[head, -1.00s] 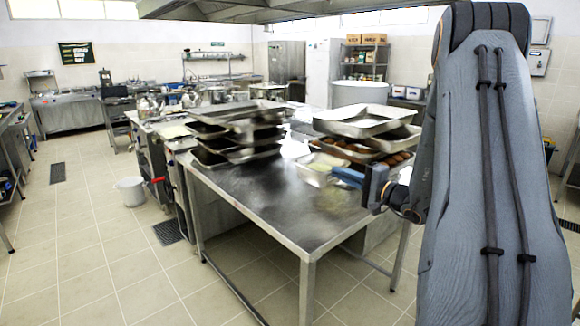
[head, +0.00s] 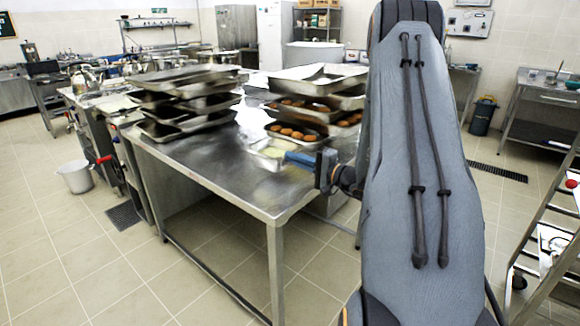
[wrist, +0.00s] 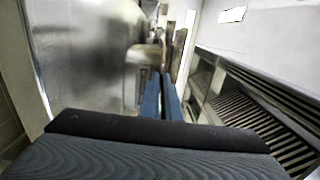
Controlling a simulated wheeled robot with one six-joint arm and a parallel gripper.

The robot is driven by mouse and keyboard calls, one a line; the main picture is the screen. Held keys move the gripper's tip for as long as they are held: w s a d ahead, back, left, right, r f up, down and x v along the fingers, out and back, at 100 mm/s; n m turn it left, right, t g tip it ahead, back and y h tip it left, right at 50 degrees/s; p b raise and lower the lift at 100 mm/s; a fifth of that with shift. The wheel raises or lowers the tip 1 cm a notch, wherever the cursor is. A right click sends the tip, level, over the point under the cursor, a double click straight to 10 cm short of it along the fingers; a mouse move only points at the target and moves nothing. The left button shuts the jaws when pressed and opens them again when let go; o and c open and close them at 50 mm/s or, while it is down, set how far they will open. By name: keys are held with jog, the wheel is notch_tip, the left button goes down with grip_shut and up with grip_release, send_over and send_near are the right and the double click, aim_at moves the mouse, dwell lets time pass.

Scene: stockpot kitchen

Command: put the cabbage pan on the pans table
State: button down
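The cabbage pan (head: 268,153) is a small shallow steel pan with pale green contents. My gripper (head: 290,157), with blue fingers, is shut on its near right edge. The pan looks level, in front of the right-hand tray stack in the head view; its height above the tabletop is hard to judge. A long steel table (head: 215,178) bears stacked pans and may be the pans table. In the wrist view the gripper's blue fingers (wrist: 165,95) are close together with a thin gap; the pan is not clearly made out there.
A stack of steel trays (head: 185,105) stands on the table's left, and a stack with browned buns (head: 318,88) on its right. The front of the tabletop is bare. A white bucket (head: 76,177) is at left, another steel table (head: 545,92) and a ladder-like rack (head: 545,240) at right.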

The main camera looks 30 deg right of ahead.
aim_at(284, 167)
jog(key=shift+f+p, duration=0.55)
jog(key=shift+f, duration=1.75)
jog(key=c, duration=2)
grip_release()
jog(key=shift+f, duration=0.1)
jog(key=shift+s, duration=0.1)
